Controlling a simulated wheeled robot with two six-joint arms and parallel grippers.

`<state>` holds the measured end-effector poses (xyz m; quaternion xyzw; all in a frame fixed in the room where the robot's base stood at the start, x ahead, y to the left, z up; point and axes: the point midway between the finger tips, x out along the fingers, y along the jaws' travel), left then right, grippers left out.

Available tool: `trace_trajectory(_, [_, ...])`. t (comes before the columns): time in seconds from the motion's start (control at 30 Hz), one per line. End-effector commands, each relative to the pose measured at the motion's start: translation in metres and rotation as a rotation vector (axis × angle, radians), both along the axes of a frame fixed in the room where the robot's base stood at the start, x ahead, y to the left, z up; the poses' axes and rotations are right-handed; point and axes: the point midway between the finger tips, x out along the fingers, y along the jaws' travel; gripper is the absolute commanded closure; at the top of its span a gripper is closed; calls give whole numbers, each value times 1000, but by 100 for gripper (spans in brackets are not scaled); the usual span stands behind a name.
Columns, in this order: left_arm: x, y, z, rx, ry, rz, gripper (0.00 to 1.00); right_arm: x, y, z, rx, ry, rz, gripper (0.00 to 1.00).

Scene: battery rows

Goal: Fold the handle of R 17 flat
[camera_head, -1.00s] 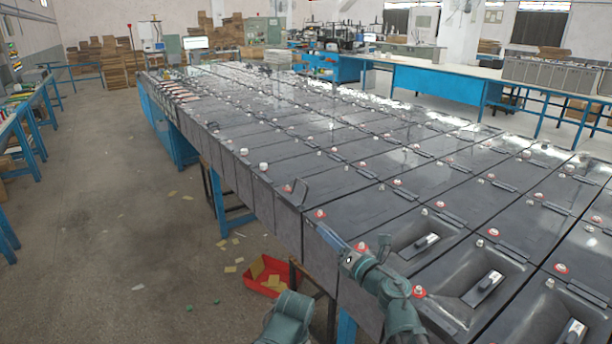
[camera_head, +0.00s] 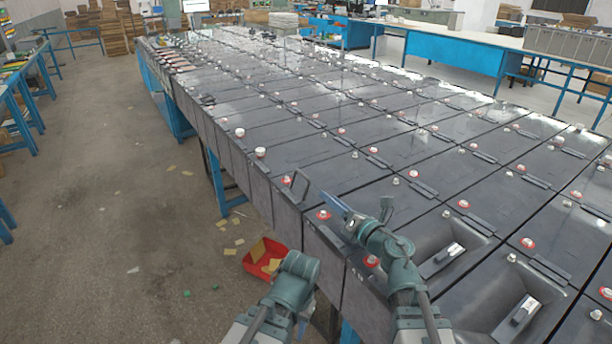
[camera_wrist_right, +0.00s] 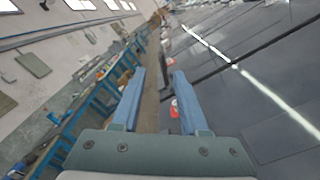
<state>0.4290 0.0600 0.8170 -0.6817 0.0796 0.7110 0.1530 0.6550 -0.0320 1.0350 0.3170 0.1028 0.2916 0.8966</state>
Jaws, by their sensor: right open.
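A dark battery handle (camera_head: 300,184) stands raised at the near-left edge of the battery rows, beside a red-ringed terminal. I cannot read any label that names it R 17. My right gripper (camera_head: 334,205), with blue fingers, is just to the right of and nearer than this handle, low over the battery lids, apart from it. In the right wrist view the two fingers (camera_wrist_right: 158,82) are spread, with a red terminal cap (camera_wrist_right: 174,106) and a dark upright part showing beyond, near the right finger. Part of my left arm shows at the bottom; its fingers cannot be made out.
Long rows of grey batteries with red and white terminals fill the table. Nearby lids (camera_head: 452,262) have recessed wells with handles. A red tray (camera_head: 262,262) with yellow cards lies on the floor to the left. The floor aisle is mostly clear.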

Motion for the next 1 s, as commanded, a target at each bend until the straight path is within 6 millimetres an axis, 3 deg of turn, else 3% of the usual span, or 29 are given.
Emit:
trace_trajectory(0.5, [0,0,0,0,0,0,56,83,59,0,0,-1,1,56])
trace_trajectory(0.73, [0,0,0,0,0,0,56,102,73,0,0,0,0,56])
trace_trajectory(1.0, [0,0,0,0,0,0,56,106,77,0,0,0,-1,56])
